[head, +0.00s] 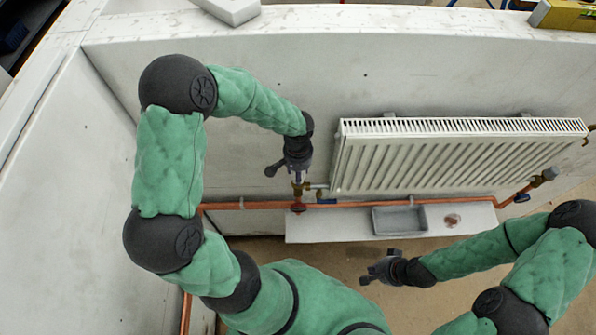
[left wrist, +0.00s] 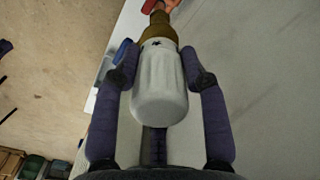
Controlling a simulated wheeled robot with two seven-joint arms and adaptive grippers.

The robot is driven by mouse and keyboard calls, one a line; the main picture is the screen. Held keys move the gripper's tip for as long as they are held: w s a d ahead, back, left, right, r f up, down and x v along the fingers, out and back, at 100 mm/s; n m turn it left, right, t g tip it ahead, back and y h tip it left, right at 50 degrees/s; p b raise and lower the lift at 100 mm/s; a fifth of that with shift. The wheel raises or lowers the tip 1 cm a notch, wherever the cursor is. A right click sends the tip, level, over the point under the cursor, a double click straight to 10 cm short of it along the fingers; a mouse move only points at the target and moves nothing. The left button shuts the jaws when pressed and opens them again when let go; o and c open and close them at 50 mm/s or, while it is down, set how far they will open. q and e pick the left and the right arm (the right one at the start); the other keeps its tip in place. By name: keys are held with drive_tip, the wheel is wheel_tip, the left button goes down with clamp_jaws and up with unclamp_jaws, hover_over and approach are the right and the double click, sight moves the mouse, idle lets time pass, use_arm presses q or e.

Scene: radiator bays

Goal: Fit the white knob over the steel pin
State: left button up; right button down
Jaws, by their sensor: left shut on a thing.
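The white knob (left wrist: 159,85) is between the two fingers of my left gripper (left wrist: 160,75), which is shut on it. In the left wrist view its far end lines up with the brass valve body (left wrist: 156,28) and appears to meet it; I cannot tell if they touch. The steel pin is not visible; the knob covers that spot. In the head view my left gripper (head: 297,172) points down, just above the brass valve (head: 298,189) at the radiator's left end. My right gripper (head: 368,273) is away from the valve, above the floor; its finger opening is unclear.
A white radiator (head: 450,160) hangs on the wall right of the valve. A copper pipe (head: 350,204) runs below it. A pale board (head: 330,228) bears a grey tray (head: 399,220) and a small round copper-coloured item (head: 452,219). Open floor lies in front.

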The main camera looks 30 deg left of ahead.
use_arm(q)
drive_tip(key=shift+f+b, duration=1.4)
drive_tip(key=shift+b, duration=0.1)
idle(1.1)
drive_tip(key=o, duration=1.4)
drive_tip(key=o, duration=0.5)
drive_tip(key=shift+r, duration=0.15)
drive_tip(key=shift+r+p, duration=3.2)
drive_tip(key=shift+r, duration=1.05)
